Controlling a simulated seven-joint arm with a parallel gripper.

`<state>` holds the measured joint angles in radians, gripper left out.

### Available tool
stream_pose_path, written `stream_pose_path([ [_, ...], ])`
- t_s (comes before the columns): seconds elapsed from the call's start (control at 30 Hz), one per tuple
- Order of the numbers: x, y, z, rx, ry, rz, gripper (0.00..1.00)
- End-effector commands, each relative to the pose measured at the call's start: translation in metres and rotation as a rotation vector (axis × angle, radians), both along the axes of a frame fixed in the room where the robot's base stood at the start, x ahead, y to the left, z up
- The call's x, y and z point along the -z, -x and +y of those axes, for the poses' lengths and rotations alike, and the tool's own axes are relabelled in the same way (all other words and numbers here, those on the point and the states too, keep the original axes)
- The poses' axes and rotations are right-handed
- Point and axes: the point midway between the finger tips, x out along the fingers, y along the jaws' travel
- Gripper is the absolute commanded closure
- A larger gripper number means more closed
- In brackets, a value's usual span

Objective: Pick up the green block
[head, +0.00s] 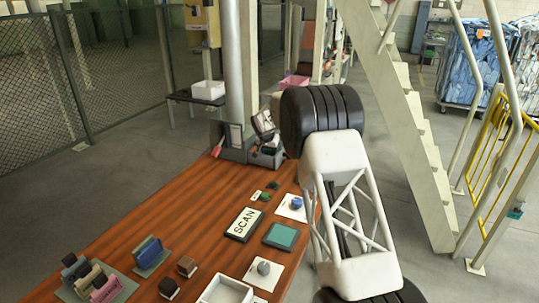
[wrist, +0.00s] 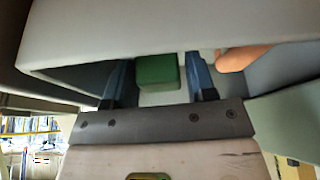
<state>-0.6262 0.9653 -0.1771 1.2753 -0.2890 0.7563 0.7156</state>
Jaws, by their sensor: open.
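In the wrist view a green block (wrist: 157,72) shows in the gap between the two blue fingers of my gripper (wrist: 156,62). The fingers stand apart on its left and right, with a visible gap on the right side. A pale surface shows beside and below the block. How far the block lies from the fingertips is hard to tell. In the head view a small dark green piece (head: 265,196) sits on the wooden table above the SCAN board; I cannot tell if it is the same block.
The wooden table (head: 188,227) holds a SCAN board (head: 243,224), a teal pad (head: 281,236), a blue piece (head: 297,203) on a white card, a grey piece (head: 264,268), brown blocks (head: 187,266) and a white tray (head: 226,290). An orange rounded thing (wrist: 236,59) shows right of my fingers.

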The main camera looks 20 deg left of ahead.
Motion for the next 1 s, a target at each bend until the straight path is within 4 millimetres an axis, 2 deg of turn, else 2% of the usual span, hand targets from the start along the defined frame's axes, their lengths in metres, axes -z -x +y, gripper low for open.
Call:
stream_pose_path([
  [0.63, 0.0033, -0.0007, 0.0002, 0.0, 0.0, 0.001, 0.49],
  [0.87, 0.0033, -0.0007, 0.0002, 0.0, 0.0, 0.001, 0.84],
  [1.0, 0.0031, -0.0007, 0.0002, 0.0, 0.0, 0.001, 0.85],
])
